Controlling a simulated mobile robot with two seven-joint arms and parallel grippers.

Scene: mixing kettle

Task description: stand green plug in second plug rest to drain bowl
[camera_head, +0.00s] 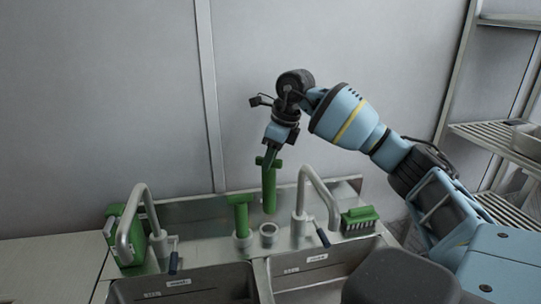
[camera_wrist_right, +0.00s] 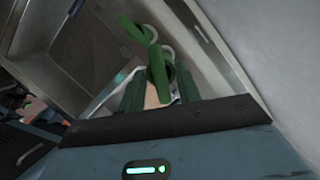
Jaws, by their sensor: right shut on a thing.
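My right gripper (camera_head: 270,158) is shut on a green plug (camera_head: 269,190), which hangs upright above the back ledge of the sink. The held plug also shows between the fingers in the right wrist view (camera_wrist_right: 157,72). Below it on the ledge is an empty round plug rest (camera_head: 268,230), with a gap between plug and rest. Left of this rest, another green plug (camera_head: 241,216) stands upright in its own rest (camera_head: 242,240); it also shows in the right wrist view (camera_wrist_right: 132,30). My left gripper is out of view.
Two sink bowls, left (camera_head: 185,284) and right (camera_head: 315,268), lie in front of the ledge. Curved taps, left (camera_head: 139,208) and right (camera_head: 313,178), flank the rests. A green brush (camera_head: 359,215) lies right, a green holder (camera_head: 122,240) left. Slatted shelves (camera_head: 500,138) stand far right.

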